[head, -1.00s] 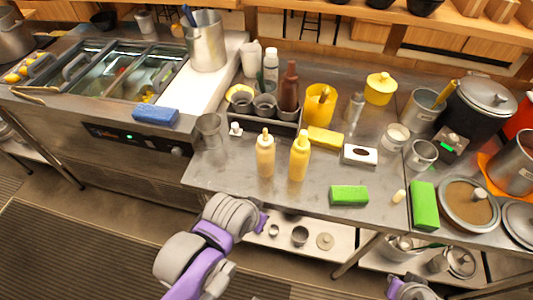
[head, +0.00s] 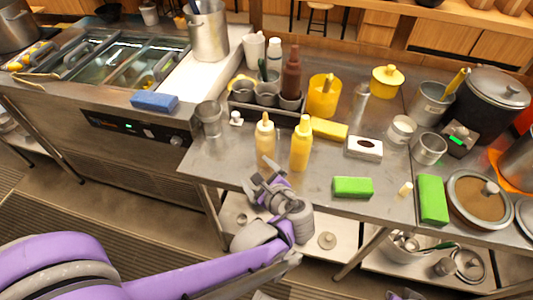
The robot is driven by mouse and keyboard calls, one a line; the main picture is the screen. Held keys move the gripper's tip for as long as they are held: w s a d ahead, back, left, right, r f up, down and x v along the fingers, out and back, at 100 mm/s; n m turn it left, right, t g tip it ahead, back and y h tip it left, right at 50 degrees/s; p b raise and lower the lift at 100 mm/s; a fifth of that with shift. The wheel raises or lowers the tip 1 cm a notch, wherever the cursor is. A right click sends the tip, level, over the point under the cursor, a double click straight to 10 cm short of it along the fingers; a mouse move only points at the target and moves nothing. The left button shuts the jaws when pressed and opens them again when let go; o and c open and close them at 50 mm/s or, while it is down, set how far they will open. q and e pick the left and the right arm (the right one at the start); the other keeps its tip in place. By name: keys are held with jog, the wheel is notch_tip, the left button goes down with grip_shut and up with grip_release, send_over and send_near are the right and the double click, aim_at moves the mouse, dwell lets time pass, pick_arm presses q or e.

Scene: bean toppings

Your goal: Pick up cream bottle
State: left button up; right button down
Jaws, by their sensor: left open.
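The cream bottle (head: 265,143) is pale, with a narrow nozzle, and stands upright near the front edge of the steel counter. A yellow squeeze bottle (head: 301,147) stands upright just right of it. My left gripper (head: 264,177) is open and empty, at the counter's front edge just below and in front of the cream bottle. Its fingers point toward the bottle and overlap the view of its base region; I cannot tell whether they touch it. Only a small purple and grey piece of my right arm (head: 406,294) shows at the bottom edge.
Behind the bottles are a tray of small cups (head: 264,101), a brown bottle (head: 291,77) and a yellow cup (head: 323,98). A yellow sponge (head: 329,129), a green sponge (head: 353,187) and a tissue box (head: 364,147) lie to the right.

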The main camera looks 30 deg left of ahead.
aim_at(269, 148)
pick_arm(q)
jog(key=w+d+r+m+t+y, duration=0.1)
jog(key=m, duration=0.1)
jog(key=w+d+m+t+y+b, duration=0.1)
jog(key=d+m, duration=0.1)
jog(key=w+d+r+m+t+y, duration=0.1)
jog(key=d+m, duration=0.1)
jog(key=m, duration=0.1)
jog(key=shift+w+r+t+y+b, duration=0.25)
jog(key=shift+r+t+y+b, duration=0.1)
jog(key=shift+t+y, duration=0.05)
jog(key=x, duration=0.5)
jog(key=shift+a+r, duration=0.1)
jog(key=p+x, duration=0.1)
jog(key=x, duration=0.6)
jog(key=c, duration=0.9)
